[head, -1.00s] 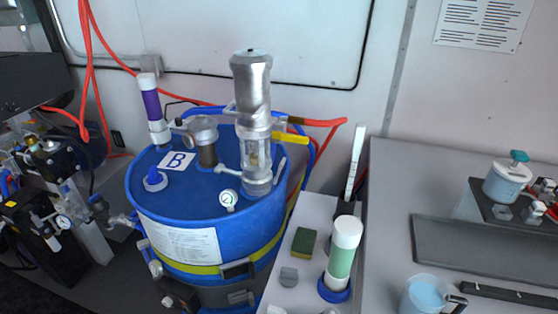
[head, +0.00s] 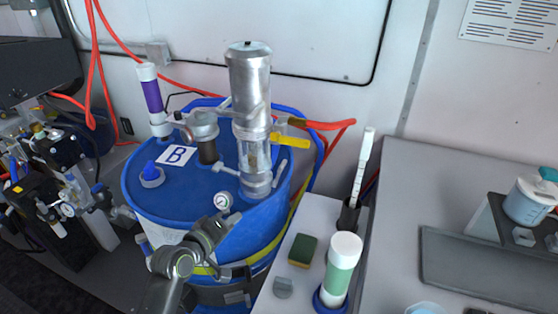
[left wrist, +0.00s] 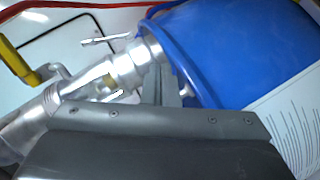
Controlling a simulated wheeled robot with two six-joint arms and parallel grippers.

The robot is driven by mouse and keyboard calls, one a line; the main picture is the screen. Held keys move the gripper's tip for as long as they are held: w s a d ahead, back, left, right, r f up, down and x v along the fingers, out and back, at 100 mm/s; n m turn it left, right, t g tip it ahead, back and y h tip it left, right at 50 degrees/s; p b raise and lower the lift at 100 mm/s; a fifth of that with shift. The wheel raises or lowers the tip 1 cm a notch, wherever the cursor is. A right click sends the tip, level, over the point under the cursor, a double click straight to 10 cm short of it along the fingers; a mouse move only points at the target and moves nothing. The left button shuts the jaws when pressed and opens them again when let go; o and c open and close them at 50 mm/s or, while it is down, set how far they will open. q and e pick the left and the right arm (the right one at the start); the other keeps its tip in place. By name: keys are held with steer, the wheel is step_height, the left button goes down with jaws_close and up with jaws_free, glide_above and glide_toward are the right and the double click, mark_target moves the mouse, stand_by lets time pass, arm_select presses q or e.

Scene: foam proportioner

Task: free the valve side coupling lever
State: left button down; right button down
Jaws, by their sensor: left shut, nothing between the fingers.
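The metal pump (head: 250,85) stands upright on the blue drum (head: 150,200). A yellow valve handle (head: 289,142) sticks out on its right, with a silver coupling lever (head: 279,167) angled up and out below it. Another silver lever (head: 226,170) points left from the collar. In the left wrist view the silver lever (left wrist: 105,39) on the yellow handle's side stands out from the collar (left wrist: 128,68).
A purple-banded cylinder (head: 151,97) stands at the drum's back left. Red hoses (head: 315,125) run behind the pump. A green-banded cylinder (head: 342,266), a sponge (head: 302,250) and a holder with a white stick (head: 361,165) stand on the bench at right.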

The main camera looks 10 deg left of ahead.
arm_select(q)
steer(key=n+t+h, duration=0.1)
steer(key=t+h, duration=0.1)
glide_toward(279, 175)
step_height(279, 175, up, 3)
steer(key=s+a, duration=0.2)
steer(key=shift+w+r+n, duration=0.3)
steer(key=shift+r, duration=0.4)
arm_select(e)
steer(key=shift+w, duration=0.2)
arm_select(q)
steer(key=p+x, duration=0.1)
steer(key=x, duration=0.9)
steer(key=shift+p, duration=0.4)
arm_select(e)
steer(key=shift+d+r, duration=0.25)
steer(key=shift+r, duration=0.7)
arm_select(q)
steer(key=shift+w, duration=0.15)
arm_select(e)
steer(key=shift+f, duration=0.1)
